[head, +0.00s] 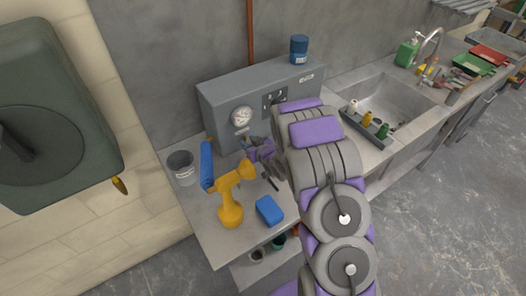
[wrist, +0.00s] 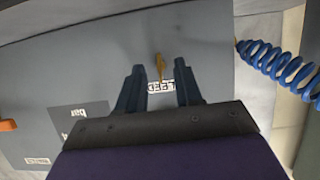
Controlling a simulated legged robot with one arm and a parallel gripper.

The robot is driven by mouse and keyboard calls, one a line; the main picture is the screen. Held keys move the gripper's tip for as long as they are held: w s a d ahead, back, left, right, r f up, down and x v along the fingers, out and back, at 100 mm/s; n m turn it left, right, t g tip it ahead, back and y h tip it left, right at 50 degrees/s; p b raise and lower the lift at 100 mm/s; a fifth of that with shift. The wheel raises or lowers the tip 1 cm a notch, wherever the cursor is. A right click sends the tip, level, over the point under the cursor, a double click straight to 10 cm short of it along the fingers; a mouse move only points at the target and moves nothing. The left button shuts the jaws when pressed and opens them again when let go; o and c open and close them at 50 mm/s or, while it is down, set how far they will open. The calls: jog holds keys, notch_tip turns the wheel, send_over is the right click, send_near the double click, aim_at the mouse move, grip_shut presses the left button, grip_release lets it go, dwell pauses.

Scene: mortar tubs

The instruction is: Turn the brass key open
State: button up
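The brass key (wrist: 159,63) shows in the wrist view as a small narrow yellow-brown piece on the grey panel (wrist: 75,55), just above a small white label (wrist: 160,88). My gripper (wrist: 160,72) is open. Its two dark fingers stand on either side of the key, with a visible gap on both sides. I cannot tell how deep the fingertips reach. In the head view my gripper (head: 250,146) is in front of the grey gauge box (head: 222,104). The key cannot be made out there.
A yellow drill (head: 231,200), a blue block (head: 269,210) and a grey bucket (head: 181,167) stand on the bench near my gripper. A coiled blue hose (wrist: 280,65) hangs at the right in the wrist view. A sink (head: 385,100) lies to the right.

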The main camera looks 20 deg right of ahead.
jog(key=p+v, duration=1.1)
jog(key=v, duration=0.4)
jog(key=shift+s+r, duration=0.15)
jog(key=shift+r, duration=0.1)
jog(key=shift+f, duration=0.1)
